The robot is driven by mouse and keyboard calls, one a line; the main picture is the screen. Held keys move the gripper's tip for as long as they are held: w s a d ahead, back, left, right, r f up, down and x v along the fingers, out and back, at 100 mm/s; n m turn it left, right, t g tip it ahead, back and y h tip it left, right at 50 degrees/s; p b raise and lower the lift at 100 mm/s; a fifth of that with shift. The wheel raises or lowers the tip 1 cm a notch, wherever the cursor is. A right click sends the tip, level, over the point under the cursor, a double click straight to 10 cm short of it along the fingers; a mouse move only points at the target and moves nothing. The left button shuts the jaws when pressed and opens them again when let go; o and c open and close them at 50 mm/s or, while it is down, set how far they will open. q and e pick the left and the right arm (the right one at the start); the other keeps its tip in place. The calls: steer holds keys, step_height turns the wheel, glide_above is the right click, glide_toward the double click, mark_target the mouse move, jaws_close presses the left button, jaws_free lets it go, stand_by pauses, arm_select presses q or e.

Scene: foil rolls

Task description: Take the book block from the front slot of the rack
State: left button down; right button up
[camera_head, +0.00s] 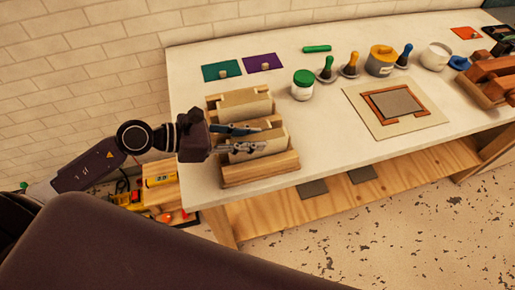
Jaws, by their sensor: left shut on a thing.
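The wooden rack (260,174) stands at the near left end of the white table. A pale book block (270,142) is in its front slot, and another pale block (245,104) is in a slot behind. My left gripper (262,138) reaches in from the left, with one finger behind the front book block and one in front. It is shut on that block, which is upright at rack height; I cannot tell whether it is lifted. The fingers hide part of it. My right gripper is not in view.
A white jar with a green lid (302,86) stands right of the rack. Teal (221,71) and purple (263,63) squares lie behind. A board with a grey panel (396,103) lies further right. The front table strip between rack and board is clear.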

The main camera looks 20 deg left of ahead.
arm_select(q)
steer(key=shift+r, duration=0.1)
steer(key=shift+r, duration=0.45)
step_height(320, 180, up, 19)
steer(key=b, duration=0.2)
